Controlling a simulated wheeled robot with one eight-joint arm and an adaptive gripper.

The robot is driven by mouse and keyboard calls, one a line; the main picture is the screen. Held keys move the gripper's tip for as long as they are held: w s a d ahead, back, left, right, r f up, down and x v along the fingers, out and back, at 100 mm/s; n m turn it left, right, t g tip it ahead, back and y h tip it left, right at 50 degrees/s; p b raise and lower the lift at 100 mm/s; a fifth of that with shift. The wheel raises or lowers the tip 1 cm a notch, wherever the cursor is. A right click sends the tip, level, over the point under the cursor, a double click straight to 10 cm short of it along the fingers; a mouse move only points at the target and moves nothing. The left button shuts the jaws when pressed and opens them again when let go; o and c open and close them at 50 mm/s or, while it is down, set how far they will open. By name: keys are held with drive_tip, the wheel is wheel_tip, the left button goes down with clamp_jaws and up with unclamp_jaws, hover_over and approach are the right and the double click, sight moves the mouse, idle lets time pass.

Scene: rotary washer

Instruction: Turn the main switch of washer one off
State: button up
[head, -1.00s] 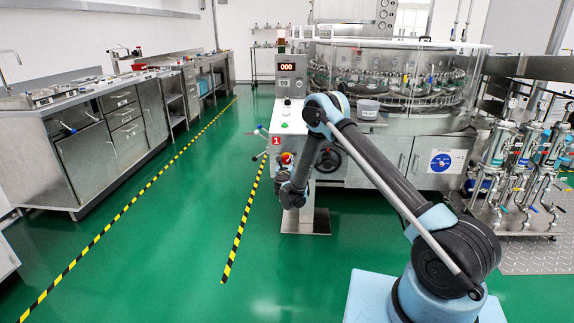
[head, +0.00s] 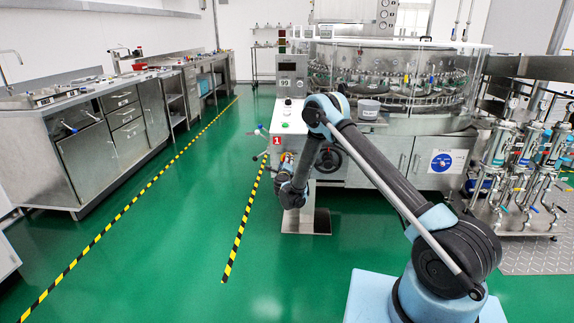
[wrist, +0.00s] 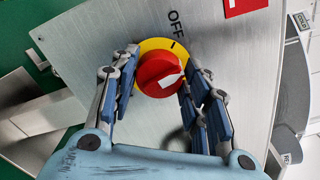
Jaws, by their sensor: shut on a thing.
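The main switch is a red knob (wrist: 158,72) on a yellow ring (wrist: 150,45), set in a grey metal panel (wrist: 85,40). A black tick on the ring stands by the printed word OFF. The knob's white pointer mark runs to the right and slightly up in the wrist view, at an angle to that tick. My gripper (wrist: 162,70) is shut on the knob, with one finger on each side. In the head view my gripper (head: 286,165) is at the panel of washer one (head: 290,118), marked with a red 1, and largely covers the switch.
The display (head: 287,67) above the panel is dark. A dark handwheel (head: 328,158) is just right of my gripper. A lever (head: 259,131) sticks out left of the panel. Green floor (head: 195,200) is open to the left, up to the steel counters (head: 100,120).

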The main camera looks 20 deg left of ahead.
drive_tip(key=n, duration=0.6)
drive_tip(key=shift+s+a+f, duration=0.1)
drive_tip(key=shift+a+f, duration=0.05)
drive_tip(key=shift+a, duration=0.05)
drive_tip(key=shift+n, duration=0.4)
drive_tip(key=o, duration=1)
drive_tip(key=shift+a+f, duration=0.1)
drive_tip(key=shift+v, duration=3.7)
